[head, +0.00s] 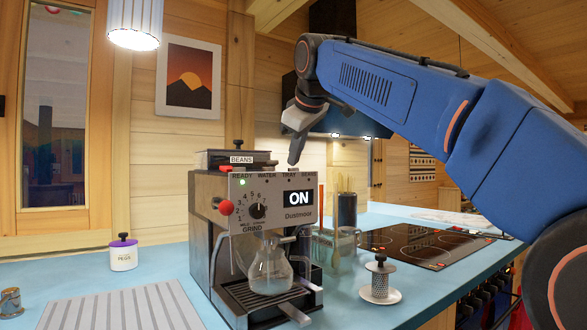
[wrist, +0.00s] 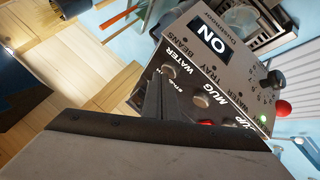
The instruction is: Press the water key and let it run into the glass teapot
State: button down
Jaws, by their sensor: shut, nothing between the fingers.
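The grey coffee machine (head: 222,188) stands on the blue counter, its display reading ON. The glass teapot (head: 270,270) stands upright on the drip tray under the machine's front; no water stream can be made out. In the wrist view the water key (wrist: 168,72) is a round metal button by the word WATER on the machine's top. My gripper (head: 293,161) is shut and empty, pointing down over the machine's top right. In the wrist view its dark fingertips (wrist: 157,78) are close beside the water key; I cannot tell whether they touch it.
The mug key (wrist: 200,101) lies beside the water key. A bean hopper (head: 230,159) rises at the machine's back left. A dark canister of sticks (head: 347,209) and a metal tamper-like piece (head: 380,280) stand to the right, near the black hob (head: 420,243).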

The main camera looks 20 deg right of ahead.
jog(key=shift+r, duration=0.7)
jog(key=shift+r, duration=0.1)
jog(key=shift+r, duration=2.4)
